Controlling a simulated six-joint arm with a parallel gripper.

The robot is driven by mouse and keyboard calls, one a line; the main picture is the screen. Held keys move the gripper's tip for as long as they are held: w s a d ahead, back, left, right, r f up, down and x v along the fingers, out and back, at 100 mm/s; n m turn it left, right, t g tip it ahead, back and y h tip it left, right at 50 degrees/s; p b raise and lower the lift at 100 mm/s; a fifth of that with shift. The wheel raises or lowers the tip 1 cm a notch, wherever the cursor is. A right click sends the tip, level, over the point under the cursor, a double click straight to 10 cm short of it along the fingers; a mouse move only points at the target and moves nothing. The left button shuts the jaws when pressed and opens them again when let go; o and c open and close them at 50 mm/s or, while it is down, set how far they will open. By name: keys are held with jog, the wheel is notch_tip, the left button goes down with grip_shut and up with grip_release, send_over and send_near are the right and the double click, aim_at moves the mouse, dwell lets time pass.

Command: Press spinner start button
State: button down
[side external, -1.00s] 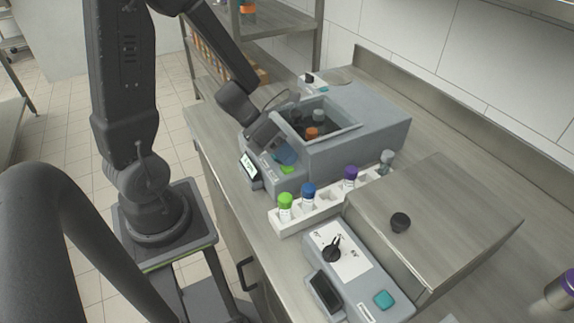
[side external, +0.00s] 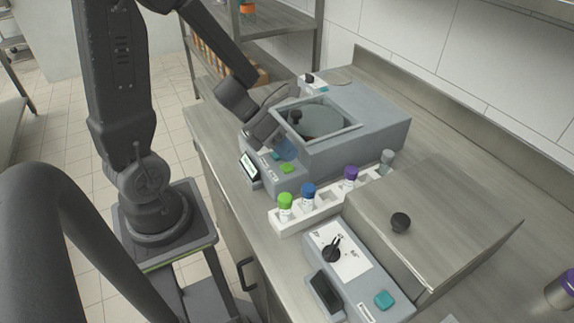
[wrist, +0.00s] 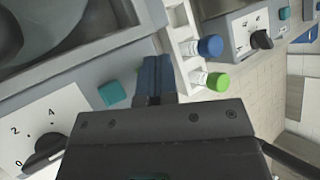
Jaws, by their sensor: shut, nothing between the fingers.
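The grey spinner (side external: 370,125) stands on the counter with its square tub window on top. Inside, the rotor (side external: 325,120) looks like a smooth, blurred disc with a dark centre knob, and no separate tubes show. A bright green button (side external: 287,169) is on its front panel, with a small teal button (side external: 275,155) close by. My gripper (side external: 286,150) is above the panel near these buttons, with its blue fingers shut and empty. In the wrist view the shut fingers (wrist: 155,77) are beside a teal button (wrist: 112,93). Contact cannot be told.
A white rack (side external: 318,207) with several capped tubes stands in front of the spinner. A second device with a black dial (side external: 332,250), teal button (side external: 384,299) and metal lid (side external: 440,220) is at the right. The spinner's display (side external: 250,166) is at the panel's left.

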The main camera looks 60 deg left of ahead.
jog(key=shift+r, duration=0.1)
jog(key=shift+r, duration=2.5)
jog(key=shift+w+r, duration=0.15)
jog(key=shift+w, duration=0.1)
jog(key=w+r+n+t+y, duration=0.1)
jog(key=n, duration=0.1)
jog(key=w+r+n+t+y, duration=0.1)
jog(key=r+n+t, duration=0.1)
jog(key=n, duration=0.1)
jog(key=w+r+n+t+y, duration=0.1)
jog(key=w+r+n, duration=0.1)
jog(key=shift+a+n+t, duration=0.3)
jog(key=shift+a+t, duration=0.1)
notch_tip(320, 180, up, 5)
jog(key=a+n+t+y, duration=0.15)
jog(key=n+y, duration=0.45)
jog(key=n, duration=0.6)
jog(key=s+d+n+g+h, duration=0.1)
jog(key=s+d+n+g, duration=0.2)
jog(key=s+n, duration=0.3)
jog(key=s+d+n+g+h, duration=0.1)
jog(key=s+d+n+g, duration=0.3)
jog(key=s+n, duration=0.3)
jog(key=n, duration=0.4)
jog(key=shift+s+d+f, duration=0.15)
jog(key=shift+s+d, duration=0.05)
jog(key=shift+s, duration=0.1)
